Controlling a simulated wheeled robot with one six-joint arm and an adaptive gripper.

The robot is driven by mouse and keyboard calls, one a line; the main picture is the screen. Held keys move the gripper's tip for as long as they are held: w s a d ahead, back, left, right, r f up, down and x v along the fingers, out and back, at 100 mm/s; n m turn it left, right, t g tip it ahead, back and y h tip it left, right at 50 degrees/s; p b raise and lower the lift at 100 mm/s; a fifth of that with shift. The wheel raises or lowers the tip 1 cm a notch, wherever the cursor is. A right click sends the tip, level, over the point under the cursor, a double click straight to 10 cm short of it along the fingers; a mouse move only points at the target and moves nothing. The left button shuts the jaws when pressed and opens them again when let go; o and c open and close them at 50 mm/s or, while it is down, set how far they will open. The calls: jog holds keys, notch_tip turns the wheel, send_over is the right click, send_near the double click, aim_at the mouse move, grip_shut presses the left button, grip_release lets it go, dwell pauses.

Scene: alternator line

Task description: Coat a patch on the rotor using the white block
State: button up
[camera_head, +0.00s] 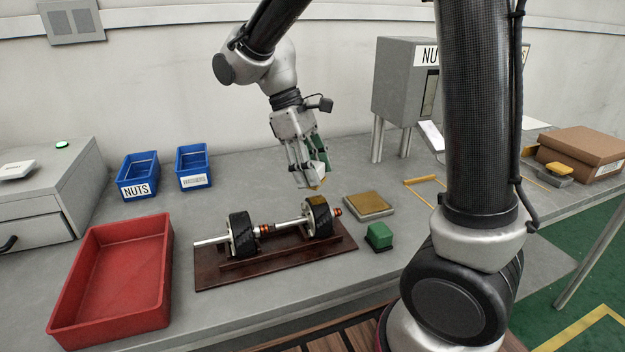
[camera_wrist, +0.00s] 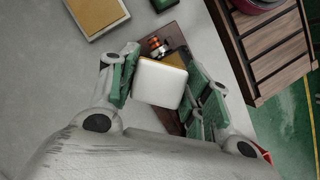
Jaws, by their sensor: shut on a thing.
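The rotor (camera_head: 281,225) lies across a dark wooden stand on the grey bench, with a shaft and two black ribbed parts. Its right end also shows in the wrist view (camera_wrist: 156,46), partly hidden by the block. My gripper (camera_head: 316,186) is above the rotor's right black part, pointing down. In the wrist view the white block (camera_wrist: 160,84) sits between the green fingers of my gripper (camera_wrist: 162,86), which is shut on it. A yellowish edge shows along the block's far side. I cannot tell whether the block touches the rotor.
A tan-topped pad (camera_head: 369,206) and a green block (camera_head: 379,236) stand right of the stand (camera_head: 207,278). A red tray (camera_head: 118,268) is at left, with blue bins (camera_head: 138,176) behind. A grey NUTS dispenser (camera_head: 398,85) stands at the back. Bare bench lies in front.

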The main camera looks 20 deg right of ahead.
jog(key=shift+r, duration=2.85)
